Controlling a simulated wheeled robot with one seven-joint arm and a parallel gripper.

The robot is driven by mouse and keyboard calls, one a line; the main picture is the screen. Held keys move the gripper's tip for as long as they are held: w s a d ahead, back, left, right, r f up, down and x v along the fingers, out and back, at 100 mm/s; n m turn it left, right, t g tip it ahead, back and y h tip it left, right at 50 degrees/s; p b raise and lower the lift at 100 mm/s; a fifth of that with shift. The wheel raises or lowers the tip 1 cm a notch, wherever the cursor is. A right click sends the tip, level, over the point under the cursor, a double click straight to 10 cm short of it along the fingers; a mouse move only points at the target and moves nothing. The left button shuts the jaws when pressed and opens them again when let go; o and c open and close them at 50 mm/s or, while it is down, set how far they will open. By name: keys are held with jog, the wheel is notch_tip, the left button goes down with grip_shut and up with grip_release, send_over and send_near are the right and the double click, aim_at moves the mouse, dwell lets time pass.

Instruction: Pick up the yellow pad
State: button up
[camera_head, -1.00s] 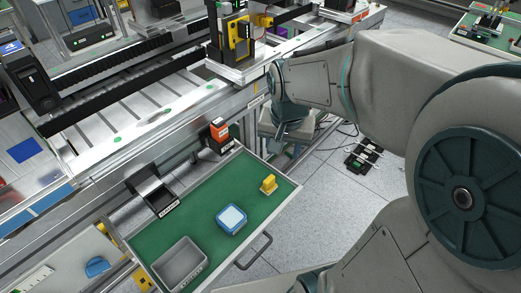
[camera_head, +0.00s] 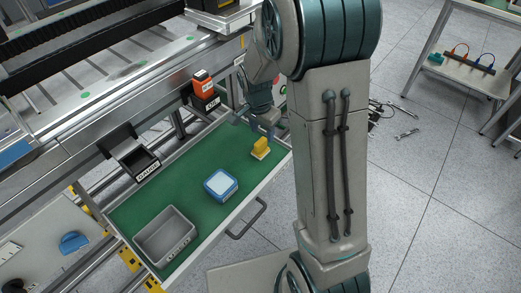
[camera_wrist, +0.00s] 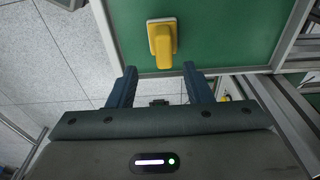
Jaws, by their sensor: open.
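The yellow pad (camera_head: 261,146) sits on a pale base on the green surface of the drawer-like tray, near its right end. In the wrist view the yellow pad (camera_wrist: 161,44) lies beyond my fingertips, roughly in line with the gap between them. My gripper (camera_wrist: 158,72) is open and empty, its two blue fingers apart. In the head view my gripper (camera_head: 266,132) shows only partly, close to the pad on its far side. I cannot tell whether a finger touches it there, but the wrist view shows them apart.
The green tray (camera_head: 170,192) also holds a blue-and-white box (camera_head: 221,185) and a grey bin (camera_head: 166,236). A black holder (camera_head: 135,154) and an orange-black device (camera_head: 205,92) stand along its back. A metal rim and handle (camera_head: 247,219) edge its front.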

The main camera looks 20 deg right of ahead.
aim_at(260, 141)
jog(key=shift+w+a+f+b, duration=0.1)
jog(key=shift+f+b, duration=0.25)
jog(key=shift+f, duration=1.2)
jog(key=shift+w+a+f+b, duration=0.1)
jog(key=shift+f+b, duration=0.2)
jog(key=shift+f, duration=1.25)
jog(key=shift+r, duration=0.1)
grip_shut()
